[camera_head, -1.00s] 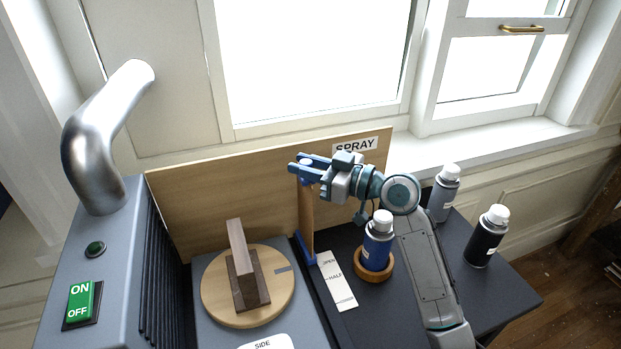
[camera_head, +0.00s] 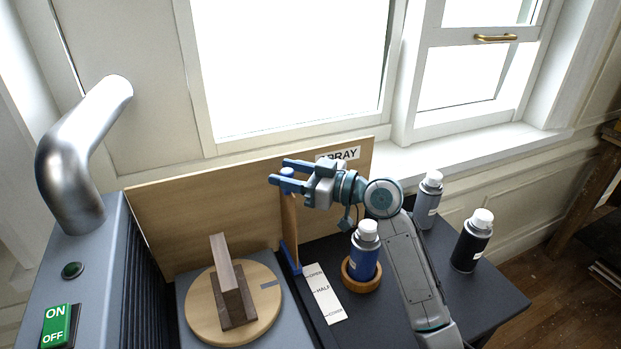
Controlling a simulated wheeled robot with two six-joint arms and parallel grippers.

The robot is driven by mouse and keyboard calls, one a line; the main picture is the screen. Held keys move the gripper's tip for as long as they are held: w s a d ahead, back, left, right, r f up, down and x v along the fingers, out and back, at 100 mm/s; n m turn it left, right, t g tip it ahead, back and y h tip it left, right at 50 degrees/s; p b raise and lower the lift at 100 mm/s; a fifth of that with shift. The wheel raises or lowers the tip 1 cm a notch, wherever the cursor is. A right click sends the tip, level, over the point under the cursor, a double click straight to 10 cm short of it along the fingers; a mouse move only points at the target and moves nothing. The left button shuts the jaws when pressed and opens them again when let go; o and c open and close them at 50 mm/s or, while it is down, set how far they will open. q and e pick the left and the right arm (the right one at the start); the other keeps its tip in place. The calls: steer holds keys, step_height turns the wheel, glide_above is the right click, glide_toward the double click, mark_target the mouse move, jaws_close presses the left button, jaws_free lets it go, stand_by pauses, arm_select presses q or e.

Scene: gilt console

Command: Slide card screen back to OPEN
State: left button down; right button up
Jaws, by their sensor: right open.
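The card screen (camera_head: 289,218) is a thin upright brown panel with a blue foot and a blue knob on top. It stands in front of the wooden backboard, just right of the turntable. My left gripper is not in view.
A round wooden turntable (camera_head: 200,309) carries an upright block (camera_head: 230,285). A blue bottle (camera_head: 364,256) sits in a wooden ring beside the strip. Grey (camera_head: 427,205) and black (camera_head: 470,245) bottles stand farther right. The backboard (camera_head: 200,228) bears a SPRAY label. A metal pipe (camera_head: 75,165) rises at left.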

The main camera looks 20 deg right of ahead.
steer(key=b+v, duration=0.4)
steer(key=v, duration=0.6)
stand_by(0.6)
